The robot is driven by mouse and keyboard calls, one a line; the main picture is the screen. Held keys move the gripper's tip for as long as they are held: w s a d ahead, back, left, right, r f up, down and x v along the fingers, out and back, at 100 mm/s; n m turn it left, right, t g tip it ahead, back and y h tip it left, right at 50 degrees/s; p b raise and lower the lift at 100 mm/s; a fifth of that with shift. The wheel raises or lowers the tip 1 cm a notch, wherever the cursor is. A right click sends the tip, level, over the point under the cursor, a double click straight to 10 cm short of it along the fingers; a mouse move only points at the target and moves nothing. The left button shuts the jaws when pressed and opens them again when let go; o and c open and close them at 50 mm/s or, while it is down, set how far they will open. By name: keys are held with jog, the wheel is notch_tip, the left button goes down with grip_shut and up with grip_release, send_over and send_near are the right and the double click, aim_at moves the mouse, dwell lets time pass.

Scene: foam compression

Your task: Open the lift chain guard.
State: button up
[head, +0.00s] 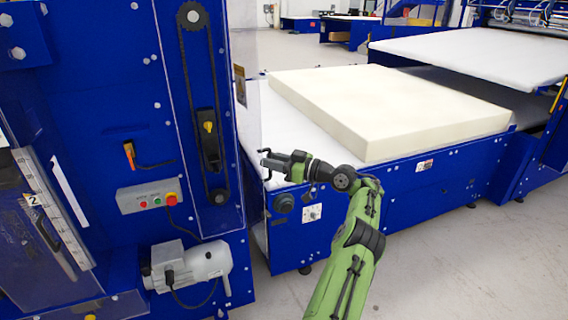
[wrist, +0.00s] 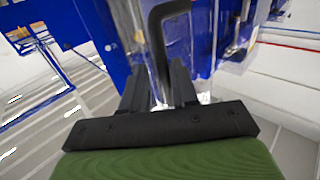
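The lift chain guard (head: 251,110) is a clear panel beside the black chain and sprockets on the blue machine. In the head view it stands out to the right of the chain, and its clear surface makes its exact angle hard to tell. A black bent handle (wrist: 172,12) shows in the wrist view, reaching down between my fingers. My gripper (head: 268,160) is at the guard's right edge, with the handle there. In the wrist view the two fingers (wrist: 159,82) stand apart on either side of the handle, with a gap visible. Contact is unclear.
A conveyor bed (head: 300,125) with a large cream foam block (head: 390,105) lies right of the guard, close under my arm. A control box with buttons (head: 147,196) and a grey motor (head: 190,266) sit on the machine at left. Bare floor (head: 460,260) is at lower right.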

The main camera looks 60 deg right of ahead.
jog(key=s+p, duration=0.2)
jog(key=s, duration=1.3)
jog(key=shift+d, duration=0.25)
